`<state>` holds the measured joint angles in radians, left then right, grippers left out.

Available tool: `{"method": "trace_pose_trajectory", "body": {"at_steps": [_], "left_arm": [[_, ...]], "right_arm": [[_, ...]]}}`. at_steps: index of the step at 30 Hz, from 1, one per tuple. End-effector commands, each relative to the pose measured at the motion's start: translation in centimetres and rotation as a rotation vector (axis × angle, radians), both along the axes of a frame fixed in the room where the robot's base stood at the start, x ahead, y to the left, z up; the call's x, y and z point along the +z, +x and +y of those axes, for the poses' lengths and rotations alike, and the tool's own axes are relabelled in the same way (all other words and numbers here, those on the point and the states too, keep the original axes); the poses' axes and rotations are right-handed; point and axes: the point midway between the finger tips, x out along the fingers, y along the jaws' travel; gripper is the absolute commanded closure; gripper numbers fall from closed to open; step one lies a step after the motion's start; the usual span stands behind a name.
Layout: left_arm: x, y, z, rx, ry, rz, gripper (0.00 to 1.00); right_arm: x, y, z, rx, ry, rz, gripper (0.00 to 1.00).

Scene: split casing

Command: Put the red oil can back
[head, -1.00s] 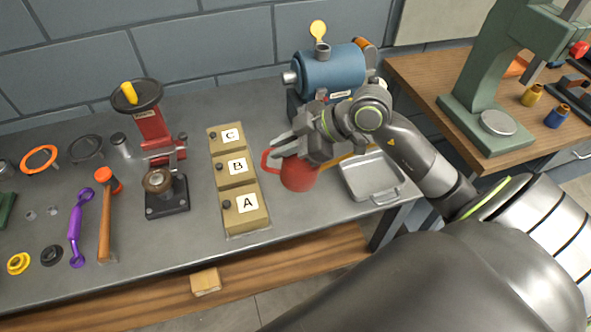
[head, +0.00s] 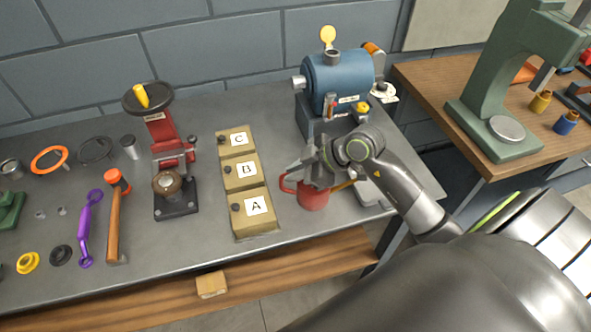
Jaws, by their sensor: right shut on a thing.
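The red oil can (head: 313,198) stands upright on or just above the grey workbench, right of the box lettered A. Its red handle faces left, and an orange-yellow spout shows on its right. My right gripper (head: 308,172) is shut on the red oil can from above, its fingers over the can's top. The gripper and wrist hide the can's upper part. I cannot tell whether the can's base touches the bench. My left gripper is not in view.
Boxes A (head: 255,207), B (head: 243,173) and C (head: 236,140) stand left of the can. A blue motor (head: 338,80) is behind. A metal tray (head: 369,193) lies right, mostly hidden by my arm. A red press (head: 165,130) stands farther left.

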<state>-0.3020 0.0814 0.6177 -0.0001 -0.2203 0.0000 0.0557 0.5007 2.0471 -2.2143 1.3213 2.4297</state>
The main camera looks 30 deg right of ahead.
Motion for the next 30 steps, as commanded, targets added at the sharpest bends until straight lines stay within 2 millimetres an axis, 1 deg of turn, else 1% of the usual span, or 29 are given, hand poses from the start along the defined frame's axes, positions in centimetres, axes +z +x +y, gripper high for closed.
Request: {"method": "trace_pose_trajectory", "body": {"at_steps": [8, 9, 13, 22, 26, 30], "left_arm": [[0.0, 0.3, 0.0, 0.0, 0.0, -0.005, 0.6], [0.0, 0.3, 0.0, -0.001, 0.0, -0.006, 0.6], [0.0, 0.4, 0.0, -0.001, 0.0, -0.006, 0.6], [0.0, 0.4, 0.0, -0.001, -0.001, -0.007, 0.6], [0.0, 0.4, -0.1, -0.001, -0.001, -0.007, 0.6], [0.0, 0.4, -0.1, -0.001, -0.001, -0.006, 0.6]], "right_arm": [[0.0, 0.0, 0.0, 0.001, 0.002, -0.003, 1.0], [-0.1, 0.0, 0.0, -0.001, 0.0, -0.001, 0.84], [-0.1, 0.0, 0.0, 0.0, 0.0, -0.002, 0.68], [0.0, 0.0, 0.0, 0.001, -0.001, -0.002, 0.67], [0.5, -0.2, -0.3, 0.001, -0.004, -0.003, 0.67], [1.5, -1.0, -1.2, 0.001, -0.007, -0.004, 0.67]]}}
